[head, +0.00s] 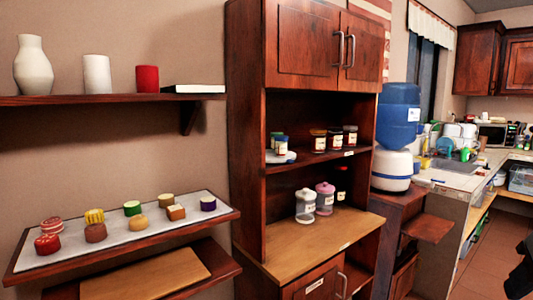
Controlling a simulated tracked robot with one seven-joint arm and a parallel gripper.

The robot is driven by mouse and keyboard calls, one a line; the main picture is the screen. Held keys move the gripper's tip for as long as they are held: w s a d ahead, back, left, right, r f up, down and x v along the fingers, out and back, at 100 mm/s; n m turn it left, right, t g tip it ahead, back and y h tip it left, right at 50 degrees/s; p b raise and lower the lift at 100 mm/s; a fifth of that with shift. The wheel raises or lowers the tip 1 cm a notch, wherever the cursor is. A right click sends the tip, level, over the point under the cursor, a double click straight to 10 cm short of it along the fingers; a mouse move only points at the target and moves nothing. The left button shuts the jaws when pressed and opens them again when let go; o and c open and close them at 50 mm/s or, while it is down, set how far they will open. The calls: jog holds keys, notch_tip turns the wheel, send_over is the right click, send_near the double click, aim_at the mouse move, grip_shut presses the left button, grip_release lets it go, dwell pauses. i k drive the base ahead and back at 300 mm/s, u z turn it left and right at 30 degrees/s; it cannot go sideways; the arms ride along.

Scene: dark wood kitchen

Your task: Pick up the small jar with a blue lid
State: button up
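A small jar with a blue lid (281,146) stands upright on the upper open shelf of the dark wood cabinet, at its left side. It is on or just behind a white dish (281,157); I cannot tell which. Another small jar or lid shows partly behind it. Several small jars with darker lids, such as one jar (318,141), stand to its right on the same shelf. My gripper is not in view.
Below, a grey jar (306,206) and a pink jar (325,199) stand on the cabinet counter (290,243). A white tray (140,243) with several small cakes lies on a wall shelf at left. A blue water dispenser (398,115) stands right of the cabinet.

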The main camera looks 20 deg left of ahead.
aim_at(281, 142)
jog(key=u, duration=0.05)
jog(key=k, duration=0.45)
jog(key=u, duration=1.2)
jog(key=i, duration=1)
jog(key=u, duration=0.1)
